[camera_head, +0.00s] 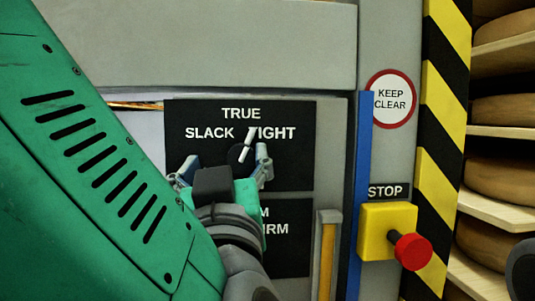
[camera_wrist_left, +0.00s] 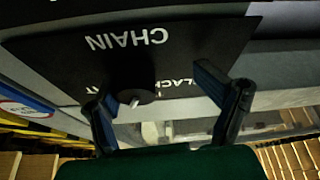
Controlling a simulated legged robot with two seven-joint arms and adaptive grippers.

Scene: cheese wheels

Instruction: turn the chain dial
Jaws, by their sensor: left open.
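The chain dial (camera_head: 238,154) is a small dark round knob with a white pointer on a black panel (camera_head: 290,165) lettered TRUE, SLACK and TIGHT. The pointer leans up and right, near TIGHT. In the left wrist view the dial (camera_wrist_left: 132,92) and the word CHAIN show upside down. My left gripper (camera_head: 224,164) is open in front of the panel, with one finger on each side of the dial. In the wrist view the dial appears between the fingers (camera_wrist_left: 150,90), closer to the left one. Contact cannot be told. My wrist hides the panel below the dial. My right gripper is not seen.
A lower black panel (camera_head: 291,262) with partly hidden lettering sits below. A yellow bar (camera_head: 327,262), a blue strip (camera_head: 361,180) and a yellow box with a red STOP button (camera_head: 411,251) stand right. A striped post (camera_head: 444,110) borders shelves of cheese wheels (camera_head: 500,110).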

